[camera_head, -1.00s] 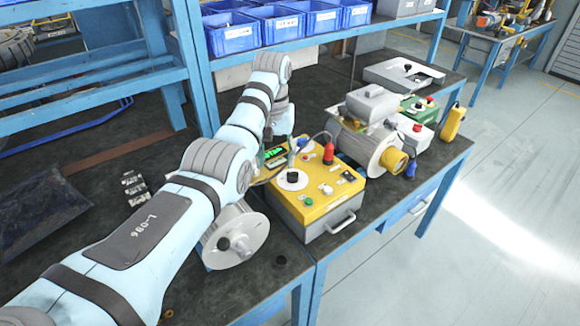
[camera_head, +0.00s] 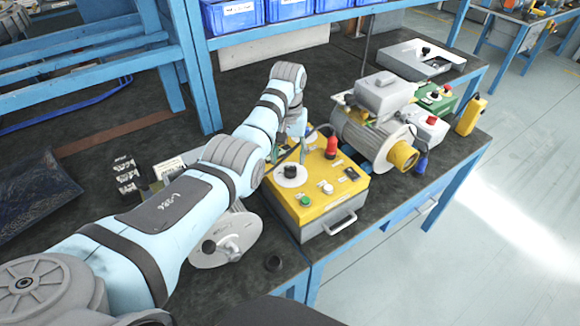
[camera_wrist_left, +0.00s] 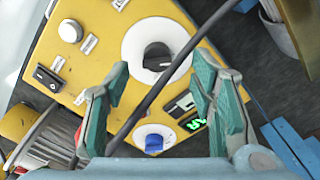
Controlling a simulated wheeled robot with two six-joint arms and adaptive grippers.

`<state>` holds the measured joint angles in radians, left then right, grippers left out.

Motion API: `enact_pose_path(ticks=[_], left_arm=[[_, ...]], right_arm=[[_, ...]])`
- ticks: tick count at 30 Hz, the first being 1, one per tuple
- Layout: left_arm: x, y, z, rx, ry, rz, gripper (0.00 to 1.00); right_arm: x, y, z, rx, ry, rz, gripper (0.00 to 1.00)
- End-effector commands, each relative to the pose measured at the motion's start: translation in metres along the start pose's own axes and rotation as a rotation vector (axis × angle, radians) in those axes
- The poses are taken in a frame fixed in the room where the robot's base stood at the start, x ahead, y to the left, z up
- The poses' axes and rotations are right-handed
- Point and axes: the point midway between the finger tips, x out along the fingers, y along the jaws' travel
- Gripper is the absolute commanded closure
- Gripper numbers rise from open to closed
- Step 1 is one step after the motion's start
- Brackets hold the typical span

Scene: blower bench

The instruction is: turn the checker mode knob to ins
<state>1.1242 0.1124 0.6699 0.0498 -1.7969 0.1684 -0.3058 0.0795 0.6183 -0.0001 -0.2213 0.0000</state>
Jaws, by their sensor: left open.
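The checker is a yellow-topped grey box (camera_head: 325,201) on the bench. A black knob (camera_head: 291,171) sits on a round white dial on its top; it shows large in the left wrist view (camera_wrist_left: 157,57). A smaller blue knob (camera_wrist_left: 154,142) and a lit green display (camera_wrist_left: 193,124) lie nearer the gripper's base in that view. I cannot read any mode marks. My left gripper (camera_wrist_left: 160,68) is open, its teal fingers on either side of the black knob in that picture; contact cannot be told. In the head view the gripper (camera_head: 302,153) is partly hidden by its arm.
A dark cable (camera_wrist_left: 165,75) crosses the wrist view between the fingers. A red plug (camera_head: 332,147) stands on the checker's back edge. A motor-like unit with a yellow cap (camera_head: 404,155) is at right. A grey reel (camera_head: 230,240) lies left of the checker.

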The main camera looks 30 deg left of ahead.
Motion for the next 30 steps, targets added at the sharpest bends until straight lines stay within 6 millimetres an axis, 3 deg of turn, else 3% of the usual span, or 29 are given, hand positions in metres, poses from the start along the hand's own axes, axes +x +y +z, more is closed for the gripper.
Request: enact_pose_path(ticks=[3, 6, 15, 17, 25, 30], left_arm=[[0.033, 0.001, -0.001, 0.002, -0.003, -0.001, 0.49], [0.048, 0.002, -0.001, 0.003, -0.003, -0.001, 0.49], [0.052, 0.003, -0.002, 0.005, 0.000, 0.000, 0.49], [0.052, 0.003, -0.002, 0.005, 0.000, 0.000, 0.56], [0.052, 0.003, -0.002, 0.005, 0.001, 0.000, 0.98], [0.051, 0.004, -0.002, 0.012, 0.002, 0.000, 0.98]], right_arm=[[0.011, -0.001, 0.007, 0.000, -0.010, 0.000, 0.60], [0.016, -0.001, 0.005, 0.000, -0.006, 0.000, 0.60], [0.017, -0.001, -0.010, 0.001, 0.019, 0.001, 0.60], [0.017, -0.001, -0.008, 0.001, 0.016, 0.001, 0.60], [0.017, -0.001, -0.002, 0.000, 0.006, 0.000, 0.60], [0.016, -0.001, -0.003, 0.000, 0.006, 0.000, 0.60]])
